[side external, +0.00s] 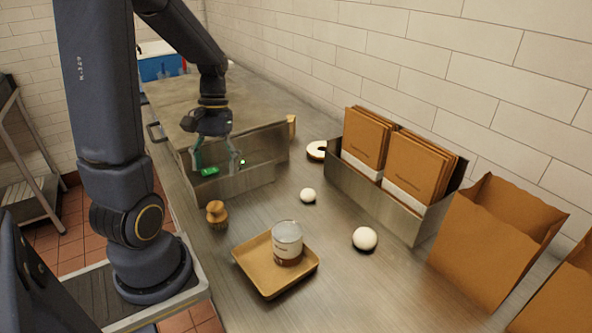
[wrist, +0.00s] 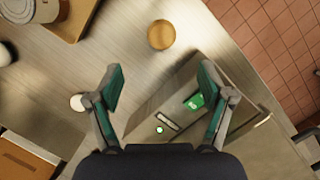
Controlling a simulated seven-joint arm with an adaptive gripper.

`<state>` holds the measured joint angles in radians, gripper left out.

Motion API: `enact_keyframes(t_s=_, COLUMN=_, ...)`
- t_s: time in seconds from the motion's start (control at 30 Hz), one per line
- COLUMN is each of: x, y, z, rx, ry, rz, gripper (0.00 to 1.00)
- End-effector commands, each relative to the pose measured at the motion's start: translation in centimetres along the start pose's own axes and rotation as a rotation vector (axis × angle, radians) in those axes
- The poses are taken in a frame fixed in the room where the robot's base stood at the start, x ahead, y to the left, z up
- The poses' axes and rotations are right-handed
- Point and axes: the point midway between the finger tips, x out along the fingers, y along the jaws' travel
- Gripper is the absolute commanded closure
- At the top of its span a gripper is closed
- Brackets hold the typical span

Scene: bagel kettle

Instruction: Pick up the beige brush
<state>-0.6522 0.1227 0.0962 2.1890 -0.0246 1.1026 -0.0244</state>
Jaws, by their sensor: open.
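The beige brush (side external: 216,214), a small round-topped wooden piece, stands on the metal counter left of the tray in the side view. In the wrist view its round tan top (wrist: 161,35) shows at the upper middle, beyond my fingertips. My gripper (side external: 217,162) is open and empty, with green-padded fingers pointing down near the steel box, farther back than the brush. In the wrist view my gripper (wrist: 160,80) has its fingers wide apart and not touching the brush.
A steel box (side external: 235,180) stands beside the brush, below my gripper. A tan tray (side external: 252,266) holds a can (side external: 287,240). White balls (side external: 365,238) (side external: 308,195) lie on the counter. A metal holder with brown folders (side external: 420,165) and a paper bag (side external: 495,235) line the wall side.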

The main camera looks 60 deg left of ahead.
Motion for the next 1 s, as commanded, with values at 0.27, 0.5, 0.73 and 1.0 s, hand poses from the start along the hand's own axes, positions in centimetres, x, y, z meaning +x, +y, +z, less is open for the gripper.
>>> enact_keyframes(t_s=0.27, x=6.0, y=0.0, z=0.1, rx=0.0, ry=-0.005, rz=0.0, gripper=0.2)
enact_keyframes(t_s=0.5, x=7.9, y=-0.1, z=-0.1, rx=0.001, ry=-0.002, rz=0.0, gripper=0.2)
enact_keyframes(t_s=0.73, x=11.4, y=-0.3, z=-0.5, rx=0.002, ry=-0.004, rz=0.0, gripper=0.2)
enact_keyframes(t_s=1.0, x=12.4, y=-0.3, z=-0.6, rx=0.002, ry=0.001, rz=0.0, gripper=0.2)
